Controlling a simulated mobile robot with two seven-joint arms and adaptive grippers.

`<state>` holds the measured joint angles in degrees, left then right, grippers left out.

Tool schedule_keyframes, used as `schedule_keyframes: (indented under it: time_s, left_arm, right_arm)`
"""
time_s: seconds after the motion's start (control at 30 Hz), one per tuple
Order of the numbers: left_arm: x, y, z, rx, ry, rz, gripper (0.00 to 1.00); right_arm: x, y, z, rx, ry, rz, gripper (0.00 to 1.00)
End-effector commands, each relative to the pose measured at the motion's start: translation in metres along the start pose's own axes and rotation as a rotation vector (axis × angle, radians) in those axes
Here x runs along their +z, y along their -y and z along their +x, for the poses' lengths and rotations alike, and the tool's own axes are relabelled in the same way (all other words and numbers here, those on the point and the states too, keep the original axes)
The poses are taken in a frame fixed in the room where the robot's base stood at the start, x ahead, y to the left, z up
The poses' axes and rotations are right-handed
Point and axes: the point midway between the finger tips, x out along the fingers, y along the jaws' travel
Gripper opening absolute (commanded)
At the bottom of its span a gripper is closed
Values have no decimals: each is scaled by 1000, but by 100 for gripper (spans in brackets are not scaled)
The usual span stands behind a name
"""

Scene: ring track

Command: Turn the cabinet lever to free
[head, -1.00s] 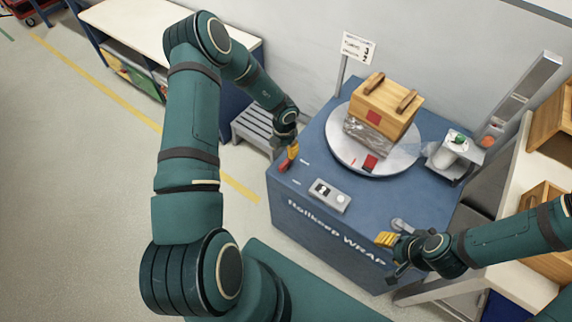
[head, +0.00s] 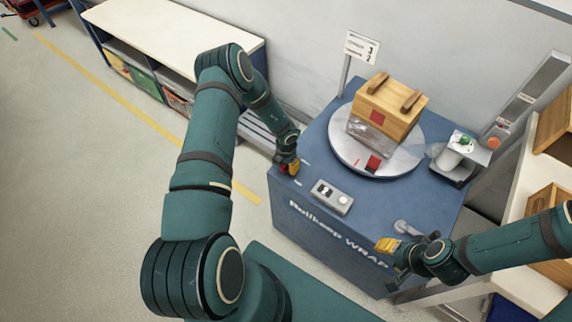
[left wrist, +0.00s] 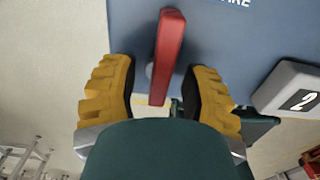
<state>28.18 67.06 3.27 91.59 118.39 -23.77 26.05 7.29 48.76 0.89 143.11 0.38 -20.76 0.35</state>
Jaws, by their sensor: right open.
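The red lever (left wrist: 168,55) is a straight bar on the blue cabinet face in the left wrist view. In the head view the left gripper (head: 288,167) is at the cabinet's left corner and largely hides the lever. In the left wrist view the yellow fingers of the left gripper (left wrist: 165,95) stand open on either side of the lever, with a gap visible on each side. The right gripper (head: 389,246) is open, close to the cabinet's front right edge. The blue cabinet (head: 300,212) carries white lettering on its front.
A turntable (head: 345,155) bears a wooden crate (head: 390,105) with wrapped goods beneath. A grey control box (head: 331,197) marked 2 sits right of the left gripper. A grey handle (head: 405,228) lies near the right gripper. A post with a sign (head: 361,47) stands behind.

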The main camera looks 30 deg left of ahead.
Motion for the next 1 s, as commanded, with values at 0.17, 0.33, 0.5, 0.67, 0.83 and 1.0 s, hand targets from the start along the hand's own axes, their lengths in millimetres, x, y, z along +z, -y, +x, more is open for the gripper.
schedule_keyframes:
  time_s: [0.17,0.33,0.5,0.67,0.83,1.0]
  left_arm:
    - [0,0,0,0,0,0,0]
    - [0,0,0,0,0,0,0]
    - [0,0,0,-1,0,9,0]
    - [-1,0,0,-1,0,53,0]
    - [-1,0,0,-1,-1,152,0]
    - [-1,2,0,-2,-1,297,0]
  right_arm:
    - [0,0,0,0,0,0,47]
    - [0,0,0,0,-1,0,47]
    - [0,0,0,0,-1,0,47]
    - [-1,0,-1,0,-1,0,47]
    - [-2,1,-3,0,-3,1,47]
    - [-3,2,-6,1,-6,2,47]
